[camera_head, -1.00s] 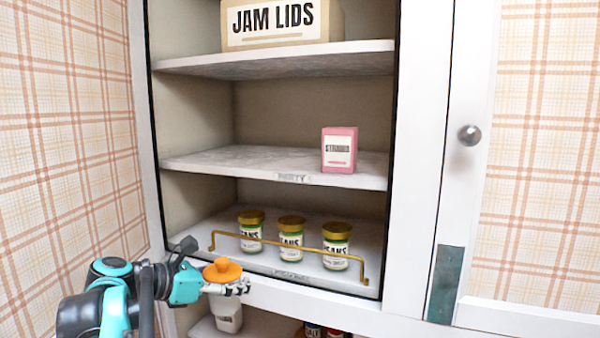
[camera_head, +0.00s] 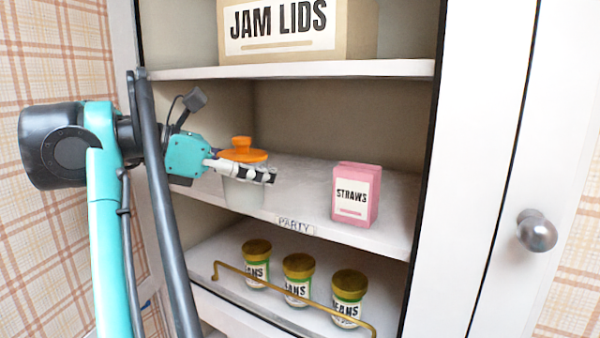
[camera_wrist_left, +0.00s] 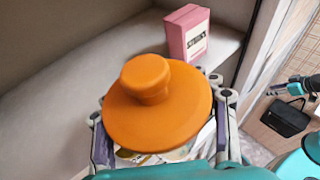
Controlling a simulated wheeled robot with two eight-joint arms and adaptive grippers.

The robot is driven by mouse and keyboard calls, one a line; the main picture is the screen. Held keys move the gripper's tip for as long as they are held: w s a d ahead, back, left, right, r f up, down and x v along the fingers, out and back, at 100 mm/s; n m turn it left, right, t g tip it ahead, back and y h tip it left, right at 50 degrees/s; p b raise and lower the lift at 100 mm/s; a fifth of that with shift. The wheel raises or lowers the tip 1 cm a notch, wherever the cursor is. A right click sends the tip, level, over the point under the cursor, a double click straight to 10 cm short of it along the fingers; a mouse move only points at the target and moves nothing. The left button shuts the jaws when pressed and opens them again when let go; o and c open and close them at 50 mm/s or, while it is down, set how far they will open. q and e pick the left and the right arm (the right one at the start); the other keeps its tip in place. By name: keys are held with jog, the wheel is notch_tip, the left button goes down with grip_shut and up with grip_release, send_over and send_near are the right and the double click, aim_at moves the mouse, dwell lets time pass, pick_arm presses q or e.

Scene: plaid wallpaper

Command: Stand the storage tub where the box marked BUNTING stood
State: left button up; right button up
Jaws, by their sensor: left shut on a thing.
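The storage tub is a pale tub (camera_head: 243,195) with an orange knobbed lid (camera_head: 240,152). My left gripper (camera_head: 266,175) is shut on it just below the lid, and the tub is upright. It is at the left part of the shelf labelled PARTY (camera_head: 295,226), near the front edge. I cannot tell whether its base touches the shelf. In the left wrist view the lid (camera_wrist_left: 157,105) hides most of the tub, with a finger on each side. No box marked BUNTING is in view.
A pink STRAWS box (camera_head: 355,195) stands to the right on the same shelf, with a gap between. A JAM LIDS box (camera_head: 350,25) is on the shelf above. Several-sided clearance is limited by the cupboard's left wall. Three jars (camera_head: 298,280) stand below behind a brass rail (camera_head: 290,296).

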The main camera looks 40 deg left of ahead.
pick_arm(q)
jog(key=w, duration=0.4)
jog(key=w+a+p, duration=0.1)
jog(key=w, duration=0.6)
jog(key=shift+w+a, duration=0.15)
jog(key=shift+w, duration=0.15)
jog(key=shift+w+f, duration=0.15)
jog(key=shift+f, duration=1.65)
jog(key=o, duration=1.3)
jog(key=v, duration=1.2)
